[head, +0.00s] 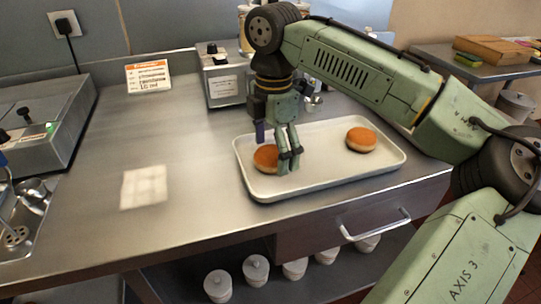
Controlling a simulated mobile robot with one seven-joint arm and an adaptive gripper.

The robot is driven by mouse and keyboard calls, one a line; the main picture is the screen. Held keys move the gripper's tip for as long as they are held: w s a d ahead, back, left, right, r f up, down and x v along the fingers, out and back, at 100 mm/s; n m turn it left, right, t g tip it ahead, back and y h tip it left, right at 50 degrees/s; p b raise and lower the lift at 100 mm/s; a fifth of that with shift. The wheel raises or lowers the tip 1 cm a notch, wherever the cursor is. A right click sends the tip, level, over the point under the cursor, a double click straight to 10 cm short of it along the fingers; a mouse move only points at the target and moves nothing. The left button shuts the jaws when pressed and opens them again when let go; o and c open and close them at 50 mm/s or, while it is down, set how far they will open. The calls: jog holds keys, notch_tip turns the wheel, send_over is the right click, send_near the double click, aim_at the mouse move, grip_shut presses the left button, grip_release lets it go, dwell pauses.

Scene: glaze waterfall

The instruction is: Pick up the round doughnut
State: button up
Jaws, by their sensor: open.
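Two round brown doughnuts lie apart on a white tray (325,181) on the steel counter. The left doughnut (264,157) is partly hidden behind my gripper's fingers. The right doughnut (361,139) is in plain view, with a pale band around its side. My gripper (289,165) points down over the left part of the tray, with its fingers in front of and beside the left doughnut. It is open. I cannot tell whether a finger touches that doughnut.
A control box (221,82) and a small sign (148,76) stand at the back of the counter (190,140). A sink with utensils is at the left edge. A drawer handle (375,224) sticks out in front. The counter left of the tray is mostly clear.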

jog(key=shift+f, duration=0.35)
jog(key=shift+c, duration=0.4)
jog(key=c, duration=1.2)
jog(key=shift+o, duration=0.2)
jog(key=shift+r, duration=0.1)
